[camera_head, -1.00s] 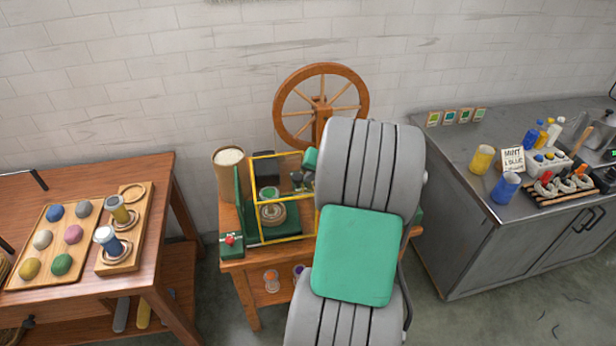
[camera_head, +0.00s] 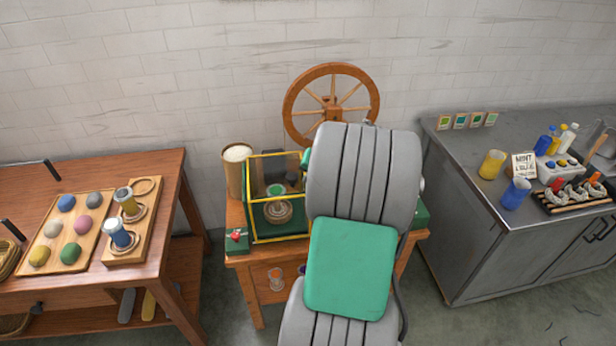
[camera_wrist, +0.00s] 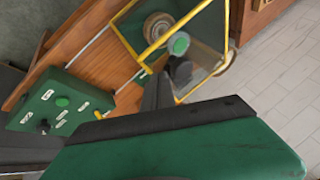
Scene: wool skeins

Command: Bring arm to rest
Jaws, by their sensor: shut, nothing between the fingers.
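My arm (camera_head: 350,268), grey with a green panel, rises in front of the small wooden table and hides part of it. My gripper shows in the wrist view as a dark finger shape (camera_wrist: 158,92) beyond the green and black hand (camera_wrist: 190,150). It is shut and empty, in front of the yellow-framed case (camera_wrist: 135,45). In the head view the gripper is mostly hidden behind my arm, close to the right side of this case (camera_head: 250,200). I cannot tell whether they touch.
A green control box (camera_wrist: 60,105) sits beside the case. A spinning wheel (camera_head: 288,105) stands behind my arm. The left table (camera_head: 150,272) holds a tray of coloured balls and jars. The right grey counter (camera_head: 470,180) holds cups and bottles. Open floor lies between the tables.

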